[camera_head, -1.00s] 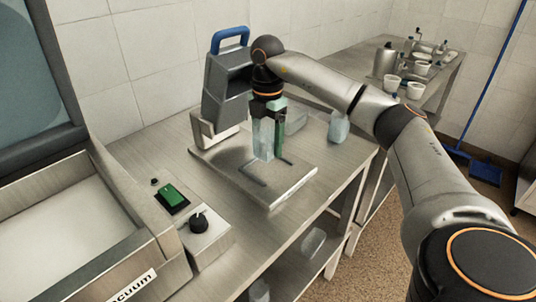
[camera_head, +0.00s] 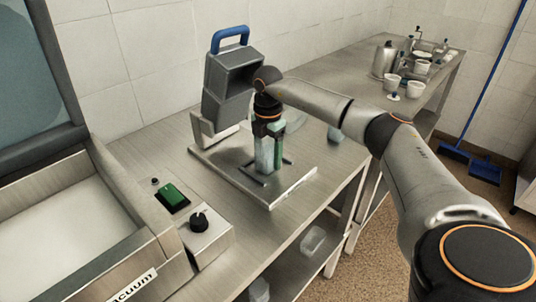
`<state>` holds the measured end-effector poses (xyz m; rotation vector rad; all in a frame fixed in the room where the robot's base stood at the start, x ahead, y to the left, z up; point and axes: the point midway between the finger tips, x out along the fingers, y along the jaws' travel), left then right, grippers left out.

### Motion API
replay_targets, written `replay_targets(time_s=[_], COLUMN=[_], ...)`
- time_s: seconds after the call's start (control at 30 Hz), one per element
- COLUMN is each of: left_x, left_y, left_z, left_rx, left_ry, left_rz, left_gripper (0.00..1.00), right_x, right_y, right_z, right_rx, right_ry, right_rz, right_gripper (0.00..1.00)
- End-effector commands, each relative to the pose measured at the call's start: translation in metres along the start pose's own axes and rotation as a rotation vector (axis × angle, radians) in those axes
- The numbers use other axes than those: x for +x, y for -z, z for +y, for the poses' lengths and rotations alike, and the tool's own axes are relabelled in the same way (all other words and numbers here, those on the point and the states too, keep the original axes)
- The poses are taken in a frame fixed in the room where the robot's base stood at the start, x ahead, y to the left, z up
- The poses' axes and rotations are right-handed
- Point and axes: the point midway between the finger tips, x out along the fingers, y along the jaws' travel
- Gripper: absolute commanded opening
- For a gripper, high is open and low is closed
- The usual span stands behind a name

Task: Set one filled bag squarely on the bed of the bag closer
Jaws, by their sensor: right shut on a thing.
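The bag closer (camera_head: 228,92) is a grey upright machine with a blue handle, standing at the back of the bench. Its flat metal bed (camera_head: 285,190) lies in front of it, with dark guide rails on top. My right gripper (camera_head: 268,132) points straight down over the bed and is shut on a filled bag (camera_head: 264,156), pale and translucent with a green part on its right side. The bag is upright between the guide rails, its lower end at or just above the bed; I cannot tell if it touches. My left gripper is not in view.
A control box (camera_head: 208,235) with a black knob and a vacuum machine (camera_head: 70,220) stand at the left. A kettle (camera_head: 384,60) and cups (camera_head: 415,89) are on the far bench.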

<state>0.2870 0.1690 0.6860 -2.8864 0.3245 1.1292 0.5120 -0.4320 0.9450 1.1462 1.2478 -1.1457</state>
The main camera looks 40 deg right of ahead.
Motion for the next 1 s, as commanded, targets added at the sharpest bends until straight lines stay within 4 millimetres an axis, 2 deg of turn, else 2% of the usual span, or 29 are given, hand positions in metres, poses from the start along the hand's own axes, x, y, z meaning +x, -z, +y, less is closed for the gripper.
replay_targets(time_s=[0.03,0.27,0.57,0.67,0.77,1.0], left_x=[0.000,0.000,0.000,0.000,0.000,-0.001], left_y=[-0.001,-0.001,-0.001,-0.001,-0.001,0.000], left_z=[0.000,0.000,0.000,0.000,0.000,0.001], left_rx=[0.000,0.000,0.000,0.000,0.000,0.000], left_ry=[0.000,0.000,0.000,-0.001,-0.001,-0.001], left_rz=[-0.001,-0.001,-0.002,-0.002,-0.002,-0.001], left_gripper=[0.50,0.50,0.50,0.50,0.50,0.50], right_x=[0.001,0.001,-0.003,-0.013,-0.031,-0.084], right_y=[0.000,0.000,0.000,0.000,0.000,0.000], right_z=[0.000,0.000,0.000,0.001,0.001,0.001], right_rx=[0.000,0.000,0.000,0.000,0.000,0.000], right_ry=[0.000,0.001,0.000,-0.002,-0.004,-0.004], right_rz=[0.000,0.000,0.000,0.000,0.000,0.000], right_gripper=[0.74,0.99,1.00,1.00,1.00,1.00])
